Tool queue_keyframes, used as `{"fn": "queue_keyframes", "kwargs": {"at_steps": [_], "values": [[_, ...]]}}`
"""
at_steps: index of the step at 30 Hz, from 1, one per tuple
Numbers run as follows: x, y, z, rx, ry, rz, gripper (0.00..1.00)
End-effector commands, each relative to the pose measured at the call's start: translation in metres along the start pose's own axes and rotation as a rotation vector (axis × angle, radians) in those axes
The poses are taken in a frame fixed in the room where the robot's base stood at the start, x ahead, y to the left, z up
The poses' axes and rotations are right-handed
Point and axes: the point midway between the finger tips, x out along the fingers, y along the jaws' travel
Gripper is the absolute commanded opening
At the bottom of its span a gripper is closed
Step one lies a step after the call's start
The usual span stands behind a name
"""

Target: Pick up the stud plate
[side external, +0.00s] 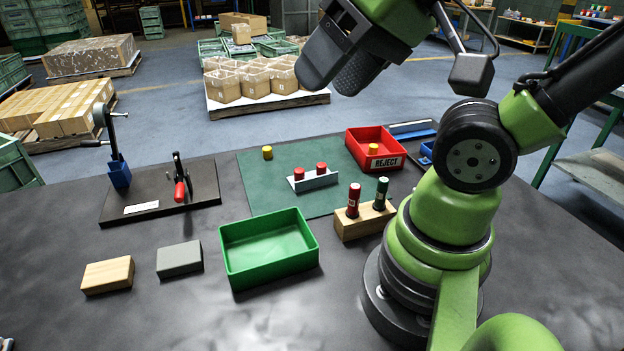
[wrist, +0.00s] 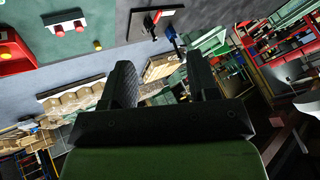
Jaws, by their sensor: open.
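The stud plate (side external: 316,182) is a small light grey plate with two red studs. It lies on the green mat (side external: 268,195) in the side view, and it also shows at the upper left of the wrist view (wrist: 63,17). My gripper (side external: 328,82) is raised high above the bench, well apart from the plate and tilted. Its two dark fingers are spread with nothing between them, as the wrist view (wrist: 160,68) also shows.
A yellow cylinder (side external: 267,153) stands behind the plate. A red REJECT bin (side external: 360,155) holds a yellow piece. A wooden block (side external: 350,227) carries two capped cylinders. A green tray (side external: 270,272) is empty. A toggle clamp (side external: 180,185) stands on a dark board at left.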

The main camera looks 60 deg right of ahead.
Motion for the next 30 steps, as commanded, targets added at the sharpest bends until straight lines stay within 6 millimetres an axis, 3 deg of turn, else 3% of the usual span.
{"fn": "queue_keyframes", "kwargs": {"at_steps": [1, 5, 6, 14, 20, 26, 30], "values": [[0.0, 0.0, 0.0, 0.0, 0.0, 0.0, 0.5], [0.0, 0.0, 0.0, 0.0, 0.0, 0.0, 0.2], [0.0, 0.0, 0.0, 0.0, 0.0, 0.0, 0.18], [0.001, 0.0, -0.001, -0.006, -0.002, 0.004, 0.18], [0.017, 0.011, -0.027, -0.142, -0.054, 0.086, 0.18], [0.059, 0.047, -0.071, -0.427, -0.2, 0.194, 0.18], [0.093, 0.087, -0.093, -0.629, -0.33, 0.217, 0.18]]}}
